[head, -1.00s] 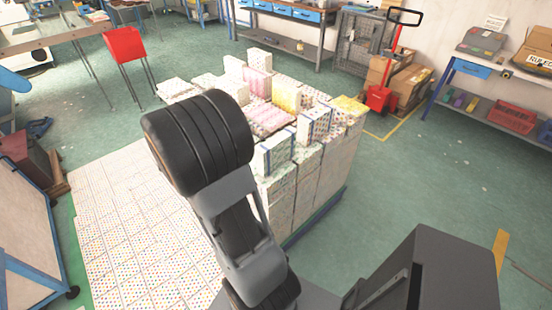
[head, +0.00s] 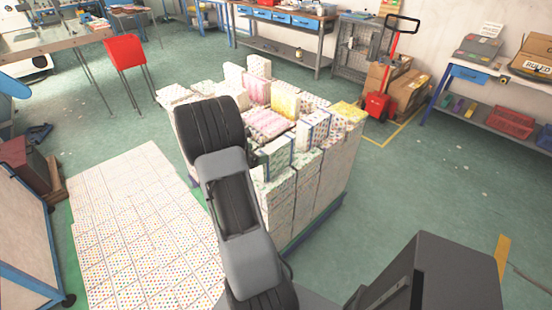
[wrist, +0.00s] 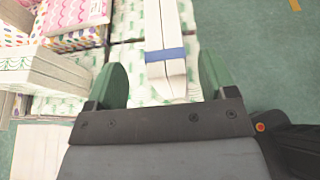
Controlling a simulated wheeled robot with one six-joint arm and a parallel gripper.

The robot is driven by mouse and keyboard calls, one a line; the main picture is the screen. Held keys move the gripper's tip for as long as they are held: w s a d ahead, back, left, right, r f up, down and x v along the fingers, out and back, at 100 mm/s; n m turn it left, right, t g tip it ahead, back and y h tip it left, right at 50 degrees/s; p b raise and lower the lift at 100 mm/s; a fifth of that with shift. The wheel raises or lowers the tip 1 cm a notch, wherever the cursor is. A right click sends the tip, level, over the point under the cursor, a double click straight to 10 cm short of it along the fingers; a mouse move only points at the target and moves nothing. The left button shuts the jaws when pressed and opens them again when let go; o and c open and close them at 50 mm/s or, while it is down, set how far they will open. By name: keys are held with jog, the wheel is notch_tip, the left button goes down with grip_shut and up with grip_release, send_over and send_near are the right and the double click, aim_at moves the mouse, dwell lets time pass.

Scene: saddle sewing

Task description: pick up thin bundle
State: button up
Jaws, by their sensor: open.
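A thin white bundle with a blue band (wrist: 165,52) stands on edge in the wrist view, on top of white packs with a green print. My gripper (wrist: 161,74) is open, with one green finger on each side of the bundle's near end. Gaps show between the fingers and the bundle, and I see no contact. In the head view a blue-banded bundle (head: 277,154) stands on the near edge of the pallet stack, just right of my arm. My arm hides most of the gripper there.
The pallet stack (head: 305,190) also carries pink and yellow packs. Another white stack (wrist: 58,72) stands close to my left finger in the wrist view. Green floor (wrist: 250,60) is clear to the right. A red pallet jack (head: 381,104) stands behind the stack.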

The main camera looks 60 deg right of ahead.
aim_at(266, 151)
jog(key=shift+p+x, duration=0.45)
jog(key=shift+x, duration=1.95)
jog(key=shift+s+a, duration=0.1)
jog(key=shift+s, duration=0.1)
grip_shut()
